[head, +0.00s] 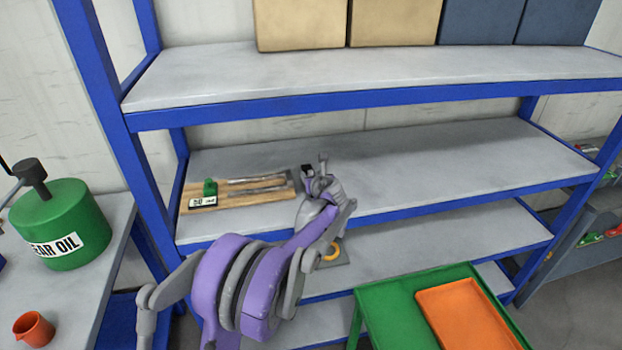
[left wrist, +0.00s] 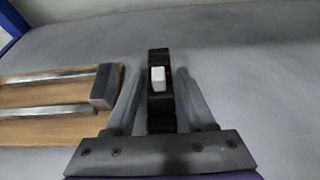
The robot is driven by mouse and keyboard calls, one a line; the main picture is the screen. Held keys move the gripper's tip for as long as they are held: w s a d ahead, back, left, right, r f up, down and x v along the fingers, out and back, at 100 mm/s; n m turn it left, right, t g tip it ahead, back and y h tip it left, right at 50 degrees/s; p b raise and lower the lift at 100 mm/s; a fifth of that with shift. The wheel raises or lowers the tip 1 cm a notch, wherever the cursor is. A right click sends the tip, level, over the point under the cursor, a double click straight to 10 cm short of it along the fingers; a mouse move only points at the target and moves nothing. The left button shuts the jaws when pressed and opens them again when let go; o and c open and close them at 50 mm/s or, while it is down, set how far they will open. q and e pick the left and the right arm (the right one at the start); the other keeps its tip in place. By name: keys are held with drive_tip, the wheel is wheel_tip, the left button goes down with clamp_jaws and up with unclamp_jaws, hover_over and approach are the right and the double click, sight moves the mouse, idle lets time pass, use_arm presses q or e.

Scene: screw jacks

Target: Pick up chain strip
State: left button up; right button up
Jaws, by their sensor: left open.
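A narrow black strip (left wrist: 158,58) with a small white block on it lies between my left gripper's fingers in the left wrist view. It looks like the chain strip, though its links cannot be made out. In the head view a small dark piece of it (head: 307,170) shows at the fingertips, and the rest is hidden. My left gripper (head: 316,172) is over the middle shelf, just right of a wooden board. In the left wrist view the left gripper (left wrist: 158,88) is open, one finger on each side of the strip. Contact cannot be told. My right gripper is not in view.
The wooden board (head: 225,195) with metal rails, a green piece and a label lies close left of the gripper. The upper shelf (head: 330,78) hangs above and behind. The middle shelf (head: 450,165) is clear to the right. A green table (head: 390,310) with an orange tray stands in front.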

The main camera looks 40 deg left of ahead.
use_arm(q)
drive_tip(key=shift+w+a, duration=0.1)
clamp_jaws()
idle(1.4)
